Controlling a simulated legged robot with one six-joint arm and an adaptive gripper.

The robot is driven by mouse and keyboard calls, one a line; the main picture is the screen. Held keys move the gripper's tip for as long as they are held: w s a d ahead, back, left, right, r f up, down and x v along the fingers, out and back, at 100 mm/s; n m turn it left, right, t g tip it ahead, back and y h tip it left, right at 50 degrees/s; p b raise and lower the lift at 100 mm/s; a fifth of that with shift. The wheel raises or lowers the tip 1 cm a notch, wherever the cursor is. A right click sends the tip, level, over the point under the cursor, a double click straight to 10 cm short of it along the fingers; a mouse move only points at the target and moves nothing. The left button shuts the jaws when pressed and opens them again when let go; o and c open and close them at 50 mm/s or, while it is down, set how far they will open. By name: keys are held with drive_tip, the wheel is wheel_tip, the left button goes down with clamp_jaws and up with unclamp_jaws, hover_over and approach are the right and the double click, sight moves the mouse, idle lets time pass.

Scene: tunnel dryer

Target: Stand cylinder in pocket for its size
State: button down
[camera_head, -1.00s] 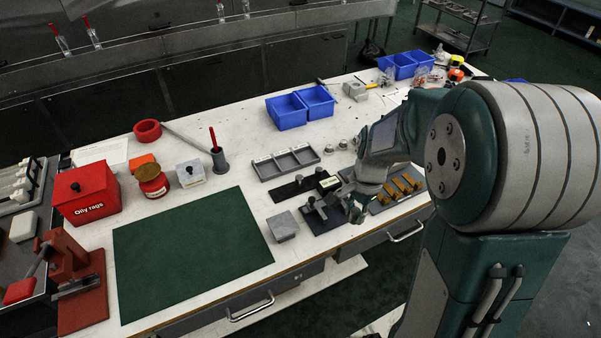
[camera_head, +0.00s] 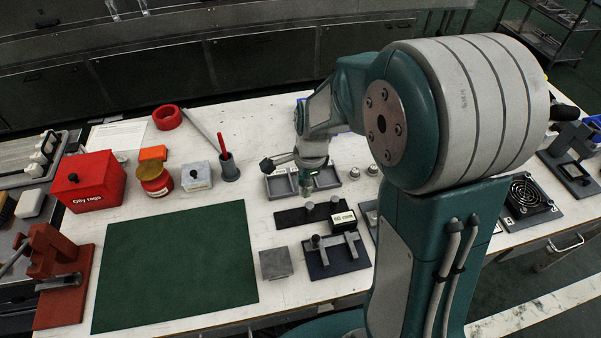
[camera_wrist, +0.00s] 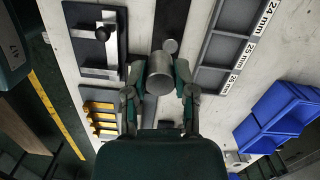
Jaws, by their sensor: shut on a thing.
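My gripper (camera_wrist: 160,82) is shut on a grey metal cylinder (camera_wrist: 160,68), whose round end shows between the fingers in the wrist view. In the head view my gripper (camera_head: 306,183) appears in front of the left part of the grey pocket tray (camera_head: 341,184); its height above the tray is unclear. The tray (camera_wrist: 214,28) lies to the right of the gripper in the wrist view. It has three pockets with size labels; 24 mm is readable at the upper one. The pockets that show in the wrist view look empty.
A black strip (camera_head: 290,218) holds short grey cylinders (camera_head: 334,201). A box with a display (camera_head: 342,221) and a dark fixture (camera_head: 340,262) stand in front of it. A grey block (camera_head: 276,263) lies beside the green mat (camera_head: 180,265). Blue bins (camera_wrist: 282,115) are right of the tray.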

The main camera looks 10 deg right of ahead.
drive_tip(key=w+d+f, duration=0.1)
drive_tip(key=w+f, duration=0.1)
drive_tip(key=w, duration=0.2)
drive_tip(key=w+d+f, duration=0.1)
drive_tip(key=w+f, duration=0.2)
drive_tip(key=w+d+f, duration=0.1)
drive_tip(key=w+f, duration=0.2)
drive_tip(key=w, duration=0.1)
drive_tip(key=shift+w+f, duration=0.25)
drive_tip(key=shift+w, duration=0.1)
drive_tip(key=shift+w+a+f, duration=0.3)
drive_tip(key=shift+w+f, duration=0.05)
drive_tip(key=shift+f, duration=0.05)
drive_tip(key=f, duration=0.3)
drive_tip(key=shift+w+d+f, duration=0.15)
drive_tip(key=shift+d+f, duration=0.05)
drive_tip(key=shift+d, duration=0.1)
drive_tip(key=shift+c, duration=2.2)
unclamp_jaws()
drive_tip(key=shift+a+f, duration=0.1)
drive_tip(key=shift+a, duration=0.1)
